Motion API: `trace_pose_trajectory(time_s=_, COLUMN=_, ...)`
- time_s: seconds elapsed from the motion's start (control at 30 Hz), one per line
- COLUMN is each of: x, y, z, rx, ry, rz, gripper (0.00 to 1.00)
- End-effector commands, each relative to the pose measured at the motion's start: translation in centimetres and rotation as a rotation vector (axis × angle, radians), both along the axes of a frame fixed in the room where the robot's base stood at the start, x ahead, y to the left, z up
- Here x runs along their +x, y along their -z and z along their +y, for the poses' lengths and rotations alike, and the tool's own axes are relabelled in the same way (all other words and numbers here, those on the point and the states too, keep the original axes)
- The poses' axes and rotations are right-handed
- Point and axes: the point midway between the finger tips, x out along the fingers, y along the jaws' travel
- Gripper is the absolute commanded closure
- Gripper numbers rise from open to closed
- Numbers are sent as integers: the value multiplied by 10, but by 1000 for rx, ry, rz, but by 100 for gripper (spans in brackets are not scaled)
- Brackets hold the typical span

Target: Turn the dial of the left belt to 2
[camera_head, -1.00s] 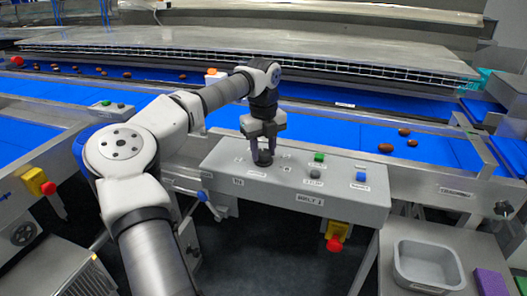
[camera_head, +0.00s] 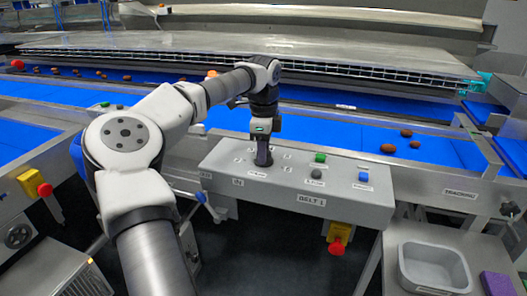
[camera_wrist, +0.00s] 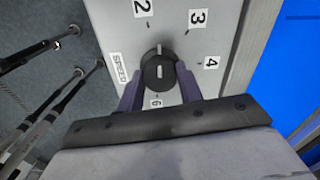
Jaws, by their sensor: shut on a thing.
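The round black speed dial (camera_wrist: 159,54) sits on the grey control panel (camera_wrist: 172,20) marked BELT 1 in the head view. My gripper (camera_wrist: 161,90) is shut on the dial, with one purple finger on each side of it. White marks on the dial line up towards the top of the wrist picture, between the printed 2 (camera_wrist: 143,7) and 3 (camera_wrist: 197,18). The 4 (camera_wrist: 211,62) is at the right and the 6 (camera_wrist: 156,101) is below. In the head view my gripper (camera_head: 263,158) points straight down and hides most of the dial.
Right of the dial are a green button (camera_head: 320,157), a grey button (camera_head: 316,174) and a blue button (camera_head: 364,177). A grey tray (camera_head: 434,268) stands at lower right. Dates (camera_head: 389,148) lie on the blue belt.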

Motion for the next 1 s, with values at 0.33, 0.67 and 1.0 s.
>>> trace_pose_trajectory(time_s=0.33, x=0, y=0, z=0, rx=1, ry=-186, rz=-2, gripper=87)
trace_pose_trajectory(time_s=0.67, x=0, y=-1, z=0, rx=0, ry=-241, rz=-2, gripper=87)
trace_pose_trajectory(time_s=1.0, x=0, y=-1, z=0, rx=-1, ry=-242, rz=-2, gripper=87)
